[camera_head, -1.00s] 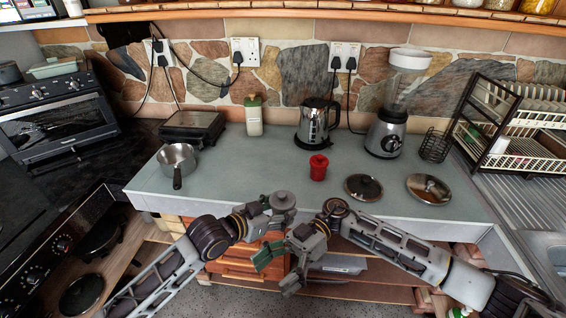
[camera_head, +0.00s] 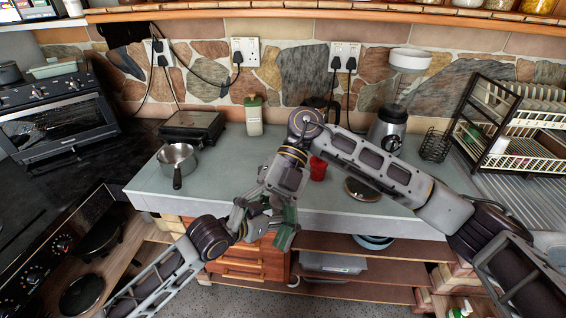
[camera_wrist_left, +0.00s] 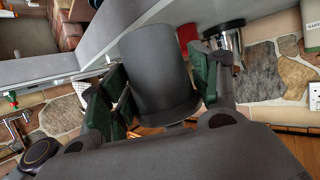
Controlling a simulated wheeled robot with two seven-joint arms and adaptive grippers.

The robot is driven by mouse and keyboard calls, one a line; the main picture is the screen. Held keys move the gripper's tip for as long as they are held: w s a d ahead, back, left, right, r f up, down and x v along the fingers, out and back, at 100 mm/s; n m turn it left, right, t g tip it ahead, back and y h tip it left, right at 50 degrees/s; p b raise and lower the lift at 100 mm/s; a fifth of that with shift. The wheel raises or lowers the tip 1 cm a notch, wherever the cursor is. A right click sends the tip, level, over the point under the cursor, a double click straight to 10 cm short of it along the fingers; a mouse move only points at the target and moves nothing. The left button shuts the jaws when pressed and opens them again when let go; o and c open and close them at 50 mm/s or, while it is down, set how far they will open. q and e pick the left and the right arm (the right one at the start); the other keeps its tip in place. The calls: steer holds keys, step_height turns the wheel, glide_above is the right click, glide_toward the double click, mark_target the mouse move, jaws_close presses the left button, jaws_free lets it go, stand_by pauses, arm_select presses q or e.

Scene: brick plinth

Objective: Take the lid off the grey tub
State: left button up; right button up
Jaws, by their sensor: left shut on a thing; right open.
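The grey tub (camera_wrist_left: 160,70) is a plain dark grey cylinder in the left wrist view, which looks turned upside down. My left gripper (camera_wrist_left: 160,85) is shut on it, with a green-padded finger on each side. A wider band (camera_wrist_left: 168,106) runs around one end; I cannot clearly make out the lid's edge. In the head view my left gripper (camera_head: 258,209) is at the counter's front edge. My right gripper (camera_head: 267,224) is open and points down beside it, overlapping it in the picture. The right wrist and fingers hide most of the tub there. I cannot tell whether they touch it.
The grey counter (camera_head: 225,175) holds a saucepan (camera_head: 177,160), a red canister (camera_head: 318,170), a green-topped bottle (camera_head: 253,116) and a blender (camera_head: 388,130). My right arm crosses above the counter, partly hiding the kettle and a round lid (camera_head: 352,190). A dish rack (camera_head: 510,130) stands right.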

steer(key=w+n+t, duration=0.1)
steer(key=w+t, duration=0.1)
steer(key=r+n+t+h, duration=0.25)
steer(key=t+h, duration=0.25)
steer(key=t, duration=0.4)
glide_above(274, 213)
steer(key=w+d, duration=0.2)
steer(key=shift+s+d+f+n, duration=0.1)
steer(key=shift+d+f+n, duration=0.15)
steer(key=shift+n, duration=0.2)
steer(key=shift+f, duration=0.2)
steer(key=shift+f, duration=5.85)
steer(key=c, duration=0.9)
